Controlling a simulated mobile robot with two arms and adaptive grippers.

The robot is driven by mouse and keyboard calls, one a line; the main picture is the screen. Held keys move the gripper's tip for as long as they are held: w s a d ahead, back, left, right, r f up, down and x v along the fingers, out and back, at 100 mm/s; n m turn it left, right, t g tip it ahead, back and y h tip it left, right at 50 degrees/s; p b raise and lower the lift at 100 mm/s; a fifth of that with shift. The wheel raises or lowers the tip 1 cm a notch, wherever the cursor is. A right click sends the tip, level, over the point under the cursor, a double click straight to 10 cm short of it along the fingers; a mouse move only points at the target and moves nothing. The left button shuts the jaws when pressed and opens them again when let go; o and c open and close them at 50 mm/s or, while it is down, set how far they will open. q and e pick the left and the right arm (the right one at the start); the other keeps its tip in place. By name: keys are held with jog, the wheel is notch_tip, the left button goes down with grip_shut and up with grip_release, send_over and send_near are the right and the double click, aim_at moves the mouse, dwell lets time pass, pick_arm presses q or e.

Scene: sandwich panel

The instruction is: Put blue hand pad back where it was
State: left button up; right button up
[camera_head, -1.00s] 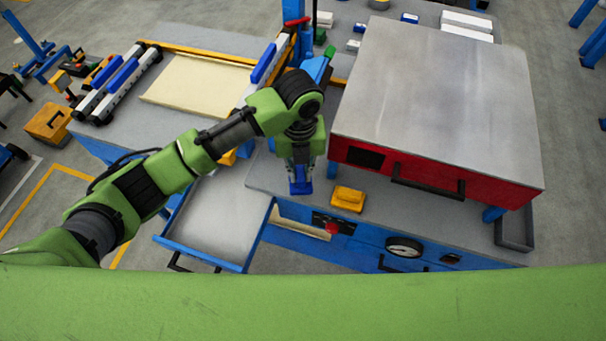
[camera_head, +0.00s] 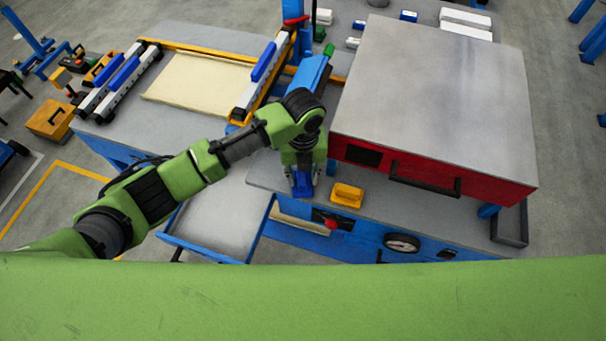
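The blue hand pad (camera_head: 302,187) is at the front edge area of the grey bench top, left of a yellow hand pad (camera_head: 347,195). My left gripper (camera_head: 302,180) points down right over the blue pad. Its fingers look spread to either side of the pad. The gripper and wrist hide the pad's upper part, and I cannot tell for sure whether the pad rests fully on the bench. My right gripper is not in view.
A red box press with a grey lid (camera_head: 435,100) stands close on the right. An open grey drawer (camera_head: 215,215) juts out at front left. A red knob (camera_head: 332,223) and a round gauge (camera_head: 402,243) sit on the blue front panel. A cream sheet (camera_head: 200,82) lies behind.

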aim_at(303, 176)
pick_arm(q)
notch_tip(303, 176, up, 12)
jog(key=b, duration=0.3)
dwell(0.3)
dwell(0.5)
